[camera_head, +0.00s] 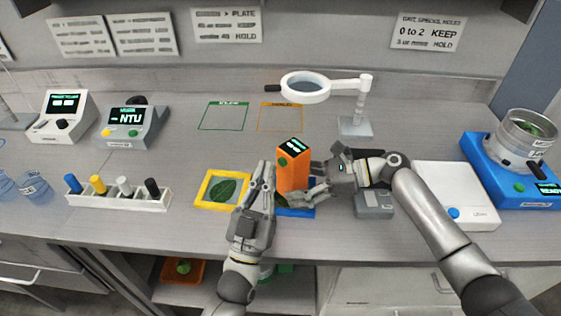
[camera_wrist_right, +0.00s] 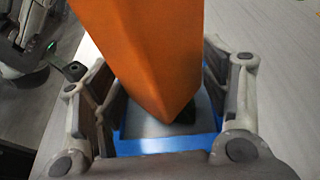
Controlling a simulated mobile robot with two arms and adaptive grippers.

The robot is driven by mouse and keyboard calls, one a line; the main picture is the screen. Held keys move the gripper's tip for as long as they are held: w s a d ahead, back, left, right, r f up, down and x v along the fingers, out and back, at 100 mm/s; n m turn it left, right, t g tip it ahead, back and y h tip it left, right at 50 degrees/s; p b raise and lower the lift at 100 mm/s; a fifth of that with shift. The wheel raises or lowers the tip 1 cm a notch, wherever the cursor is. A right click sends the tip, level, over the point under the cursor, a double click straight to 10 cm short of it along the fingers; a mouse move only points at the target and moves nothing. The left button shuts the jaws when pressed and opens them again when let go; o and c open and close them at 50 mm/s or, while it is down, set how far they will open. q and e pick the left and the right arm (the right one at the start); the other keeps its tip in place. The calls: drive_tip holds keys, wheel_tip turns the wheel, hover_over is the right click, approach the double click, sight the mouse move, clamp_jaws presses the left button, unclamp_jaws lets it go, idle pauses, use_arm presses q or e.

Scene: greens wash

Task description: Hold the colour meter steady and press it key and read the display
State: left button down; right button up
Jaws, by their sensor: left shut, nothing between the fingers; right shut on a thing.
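The orange colour meter (camera_head: 293,176) stands at the front middle of the bench, with a dark display (camera_head: 294,146) showing pale marks too small to read and a round green key (camera_head: 283,161) below it. My right gripper (camera_head: 312,182) is shut on the meter from the right; the meter also fills the space between its fingers in the right wrist view (camera_wrist_right: 145,50). A blue base with a grey plate (camera_wrist_right: 160,135) lies under the meter. My left gripper (camera_head: 265,172) is shut and empty, upright just left of the meter; whether it touches is unclear.
A yellow-framed tray with a leaf (camera_head: 202,201) lies left of my left gripper. A grey box (camera_head: 373,206) lies below my right wrist. A magnifier lamp (camera_head: 306,87) stands behind. A white scale (camera_head: 455,180) is at right. Bench behind the meter has outlined empty squares.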

idle(0.8)
use_arm(q)
drive_tip(key=shift+w+d, duration=0.3)
drive_tip(key=shift+w+d, duration=0.35)
idle(1.0)
drive_tip(key=shift+s+a, duration=0.65)
drive_tip(key=s+a, duration=0.3)
drive_tip(key=shift+s+a, duration=0.3)
idle(0.4)
idle(2.6)
